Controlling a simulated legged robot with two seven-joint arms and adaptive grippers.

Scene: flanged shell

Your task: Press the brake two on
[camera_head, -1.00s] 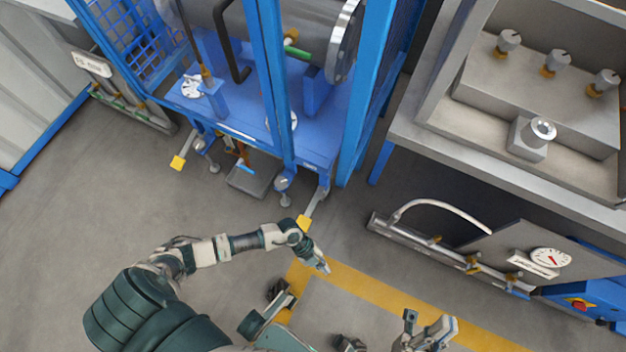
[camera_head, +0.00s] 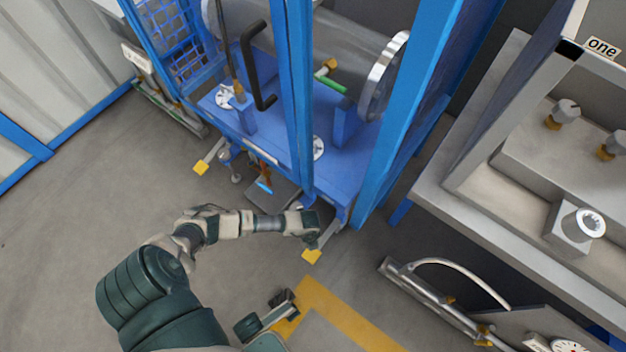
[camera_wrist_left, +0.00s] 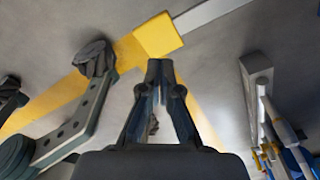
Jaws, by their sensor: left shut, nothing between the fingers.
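Two yellow-ended pedals stick out from the foot of the blue frame: a left pedal (camera_head: 201,168) and a right pedal (camera_head: 312,256). I see no label telling which is brake two. My left gripper (camera_head: 314,240) is just above the right pedal, its fingers pointing down and hard to make out in the head view. In the left wrist view, the shut, empty left gripper (camera_wrist_left: 160,66) has its tips just below the yellow pad (camera_wrist_left: 157,36) in the picture. Whether they touch is unclear. The pedal's grey lever (camera_wrist_left: 205,12) runs to the upper right. My right gripper is out of view.
The blue frame (camera_head: 268,165) with its steel cylinder stands behind the pedals. The floor left of the pedals is clear.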

